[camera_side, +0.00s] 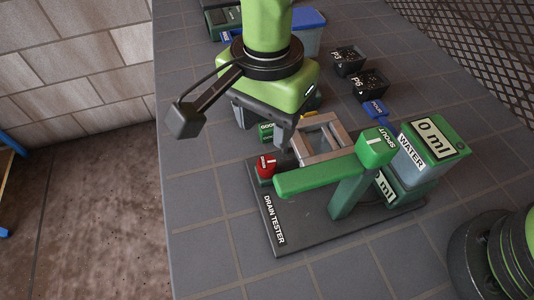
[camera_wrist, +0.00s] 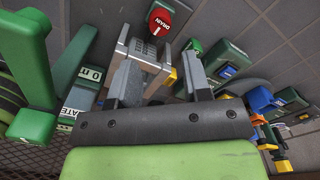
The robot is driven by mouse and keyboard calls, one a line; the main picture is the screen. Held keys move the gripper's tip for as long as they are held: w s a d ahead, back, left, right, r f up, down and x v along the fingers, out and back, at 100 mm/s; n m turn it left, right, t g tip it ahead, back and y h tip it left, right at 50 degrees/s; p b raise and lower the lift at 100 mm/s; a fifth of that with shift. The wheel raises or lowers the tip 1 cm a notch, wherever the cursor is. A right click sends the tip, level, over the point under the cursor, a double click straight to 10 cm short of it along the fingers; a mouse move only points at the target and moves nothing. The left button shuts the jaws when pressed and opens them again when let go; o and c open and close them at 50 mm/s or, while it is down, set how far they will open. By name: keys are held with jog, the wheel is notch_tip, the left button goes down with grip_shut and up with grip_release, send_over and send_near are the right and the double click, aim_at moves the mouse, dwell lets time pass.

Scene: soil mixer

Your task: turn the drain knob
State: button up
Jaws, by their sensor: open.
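The red drain knob (camera_side: 265,168) sits at the left end of the black drain tester base (camera_side: 276,228), below my gripper. My gripper (camera_side: 286,138) is open above the back left of the tester. In the wrist view my gripper (camera_wrist: 158,58) has its fingers apart, and the knob lies beyond them, not touched. A grey metal frame (camera_side: 322,138) stands right of the fingers; in the wrist view it is close to the left finger.
The green spout (camera_side: 318,178) stands over the tester, close to the knob. The green water container (camera_side: 432,138) is at the right. Black pots P5 (camera_side: 348,61) and P6 (camera_side: 369,85) and a blue scoop (camera_side: 376,110) lie behind. The tabletop left of the tester is clear.

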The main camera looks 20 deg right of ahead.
aim_at(267, 162)
notch_tip(267, 162, down, 10)
jog(key=shift+r, duration=0.1)
dwell(0.4)
jog(key=shift+c, duration=0.3)
